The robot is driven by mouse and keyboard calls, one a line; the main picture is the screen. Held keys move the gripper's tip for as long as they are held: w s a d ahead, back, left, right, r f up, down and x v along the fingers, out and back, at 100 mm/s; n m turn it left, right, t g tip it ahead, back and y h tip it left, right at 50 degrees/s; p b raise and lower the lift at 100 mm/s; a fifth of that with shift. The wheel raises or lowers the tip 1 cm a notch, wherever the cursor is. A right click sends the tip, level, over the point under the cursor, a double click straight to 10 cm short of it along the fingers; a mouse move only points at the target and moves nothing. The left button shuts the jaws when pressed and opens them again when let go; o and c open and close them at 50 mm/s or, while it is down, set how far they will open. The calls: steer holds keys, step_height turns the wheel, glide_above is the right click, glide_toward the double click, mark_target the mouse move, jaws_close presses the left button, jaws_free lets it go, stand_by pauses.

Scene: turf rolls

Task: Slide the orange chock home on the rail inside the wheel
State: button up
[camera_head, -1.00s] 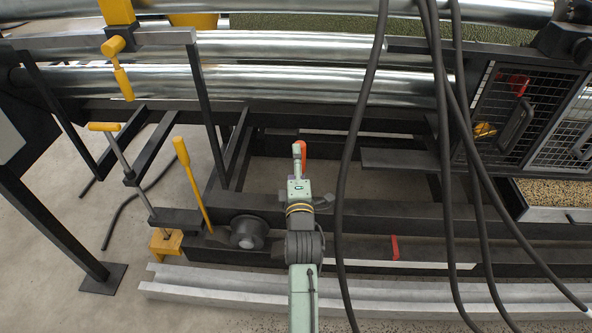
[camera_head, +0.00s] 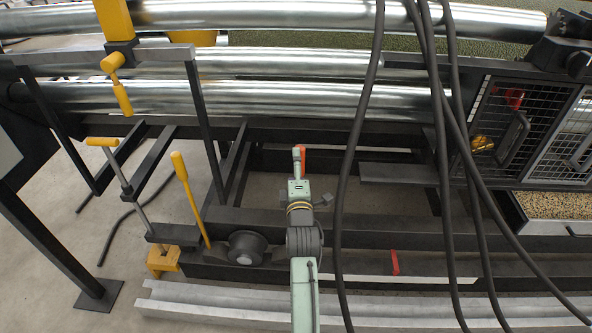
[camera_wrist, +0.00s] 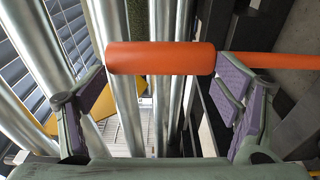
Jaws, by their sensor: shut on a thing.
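My gripper (camera_head: 299,157) is at the end of my outstretched arm, over the dark frame in the head view. In the wrist view, my gripper (camera_wrist: 160,85) is shut on an orange piece (camera_wrist: 160,58), with one purple-padded finger at each end of its thick round part. A thinner orange bar runs on to the right, out of the picture. In the head view only a small orange strip (camera_head: 303,155) shows beside my gripper; the rest of the chock is hidden or too small. A dark grey wheel (camera_head: 246,248) sits on the low black rail (camera_head: 310,272), nearer and left of my gripper.
A yellow block (camera_head: 163,259) and a yellow lever (camera_head: 190,200) stand left of the wheel. A red marker (camera_head: 395,262) is on the rail at right. Black cables (camera_head: 349,170) hang right of my arm. Steel rollers (camera_head: 290,98) cross behind. A pale channel (camera_head: 380,306) lies in front.

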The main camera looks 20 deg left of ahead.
steer(key=s+a+f, duration=0.1)
steer(key=a+f, duration=0.2)
steer(key=a, duration=0.2)
steer(key=shift+s+b, duration=0.25)
steer(key=shift+b, duration=0.1)
stand_by(0.7)
steer(key=shift+a, duration=0.15)
steer(key=o, duration=1.9)
steer(key=shift+f, duration=0.1)
steer(key=shift+c, duration=0.2)
steer(key=shift+f, duration=0.1)
